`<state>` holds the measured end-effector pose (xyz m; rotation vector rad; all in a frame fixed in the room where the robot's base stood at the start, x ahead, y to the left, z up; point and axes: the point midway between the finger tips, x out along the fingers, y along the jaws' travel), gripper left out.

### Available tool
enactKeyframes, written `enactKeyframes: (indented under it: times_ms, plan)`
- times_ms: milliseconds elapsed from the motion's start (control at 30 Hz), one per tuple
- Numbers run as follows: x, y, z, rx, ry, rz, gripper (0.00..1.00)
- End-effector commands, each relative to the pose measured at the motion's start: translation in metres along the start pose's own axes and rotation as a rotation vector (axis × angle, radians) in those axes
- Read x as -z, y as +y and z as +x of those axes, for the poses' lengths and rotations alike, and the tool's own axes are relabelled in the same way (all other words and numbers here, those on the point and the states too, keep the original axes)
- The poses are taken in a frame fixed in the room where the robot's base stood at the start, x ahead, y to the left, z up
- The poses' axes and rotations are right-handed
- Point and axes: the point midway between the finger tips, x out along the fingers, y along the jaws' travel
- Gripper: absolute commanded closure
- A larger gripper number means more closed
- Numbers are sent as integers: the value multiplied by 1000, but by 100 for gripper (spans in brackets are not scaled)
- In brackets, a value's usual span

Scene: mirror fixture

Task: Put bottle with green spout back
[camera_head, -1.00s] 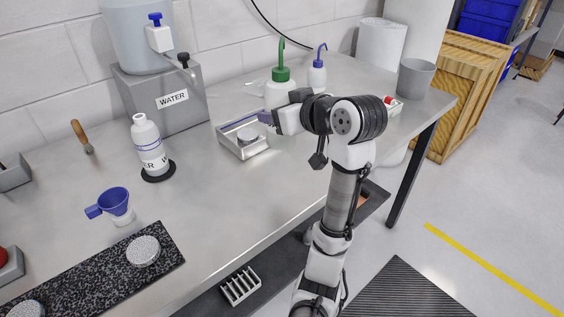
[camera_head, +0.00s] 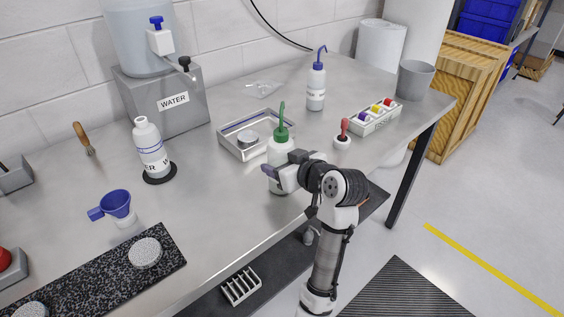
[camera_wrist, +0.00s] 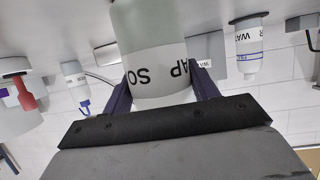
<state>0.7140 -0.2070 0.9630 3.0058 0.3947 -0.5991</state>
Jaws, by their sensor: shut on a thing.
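The white bottle with the green spout (camera_head: 281,150) is near the front edge of the steel bench, upright. My gripper (camera_head: 279,178) is shut around its body from the front right. In the wrist view, which is upside down, the bottle (camera_wrist: 155,50) with its "SOAP" label sits between the two fingers (camera_wrist: 161,90). The fingers cover part of its sides. I cannot tell whether its base touches the bench. A blue-spouted bottle (camera_head: 316,92) stands farther back on the right.
A shallow metal tray (camera_head: 225,143) with a round tin lies just behind the held bottle. A red-topped small bottle (camera_head: 343,134) and a white rack (camera_head: 368,126) with coloured caps are to the right. A water bottle (camera_head: 150,150) on a black disc is left. Bench between rack and blue-spouted bottle is clear.

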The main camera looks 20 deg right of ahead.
Motion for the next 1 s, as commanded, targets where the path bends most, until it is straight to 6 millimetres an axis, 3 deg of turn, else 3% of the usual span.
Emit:
enactKeyframes:
  times_ms: [267,300,467,833,1000]
  plan:
    - [-3,0,1,0,1,0,49]
    - [-3,0,2,1,0,0,40]
    - [-2,0,1,1,0,0,19]
    - [2,0,-2,-1,1,0,19]
    - [0,1,-30,-4,3,-1,19]
